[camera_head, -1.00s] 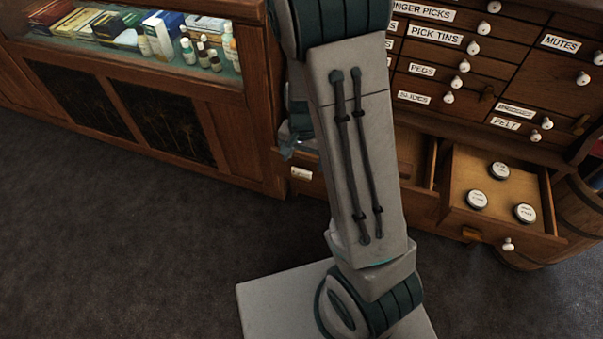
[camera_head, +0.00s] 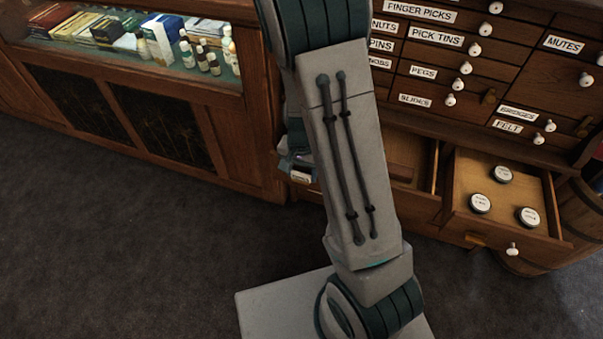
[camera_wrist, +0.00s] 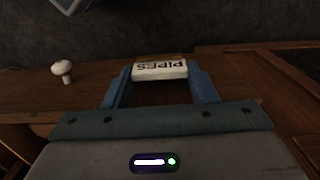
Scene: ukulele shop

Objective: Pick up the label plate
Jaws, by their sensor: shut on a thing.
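The label plate (camera_wrist: 160,70) is a small white plate with dark letters that read PIPES, upside down in the wrist view. It sits between the two blue fingers of my gripper (camera_wrist: 160,80), which are shut on it. A brownish strip shows along its upper edge. I cannot tell whether it still touches the wooden drawer front. In the head view the plate (camera_head: 301,178) shows as a small pale patch just below my gripper (camera_head: 298,163), which is partly hidden behind my arm.
A white knob (camera_wrist: 62,70) stands left of the plate in the wrist view. An open drawer (camera_head: 458,212) holding three round tins juts out at right, below a cabinet of labelled drawers (camera_head: 470,75). A glass-topped counter (camera_head: 235,125) stands at left. The carpet (camera_head: 110,250) is clear.

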